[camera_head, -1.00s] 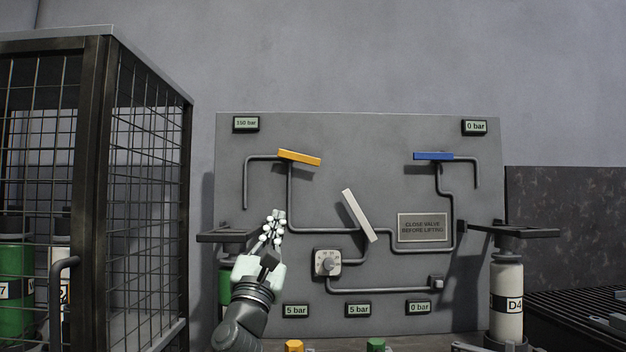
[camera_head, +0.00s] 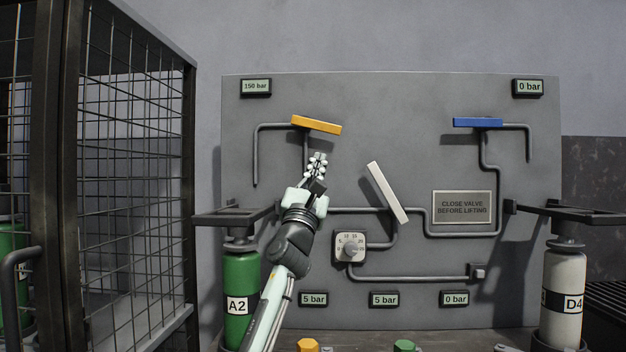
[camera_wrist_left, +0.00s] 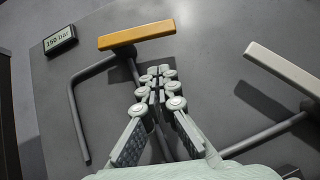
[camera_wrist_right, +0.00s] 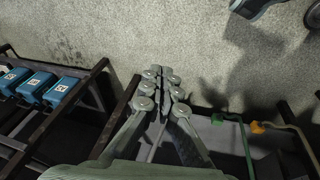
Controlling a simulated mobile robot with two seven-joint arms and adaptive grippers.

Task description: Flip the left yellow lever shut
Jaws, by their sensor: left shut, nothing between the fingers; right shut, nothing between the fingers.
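The left yellow lever (camera_head: 316,125) is a yellow-orange bar at the upper left of the grey panel, lying nearly level with its right end slightly lower. It also shows in the left wrist view (camera_wrist_left: 137,34), beyond the fingertips. My left gripper (camera_head: 318,158) is shut and empty, a little below the lever and apart from it in the head view; its fingers also show in the left wrist view (camera_wrist_left: 161,72). My right gripper (camera_wrist_right: 162,72) is shut and empty, seen only in its wrist view, over the floor and some racks.
A white lever (camera_head: 387,192) stands tilted right of my left gripper, and a blue lever (camera_head: 478,122) is level at the upper right. Pipes and a dial (camera_head: 350,246) stick out from the panel. A mesh cage (camera_head: 135,170) stands at left; cylinders A2 (camera_head: 238,280) and D4 (camera_head: 562,275) flank the panel.

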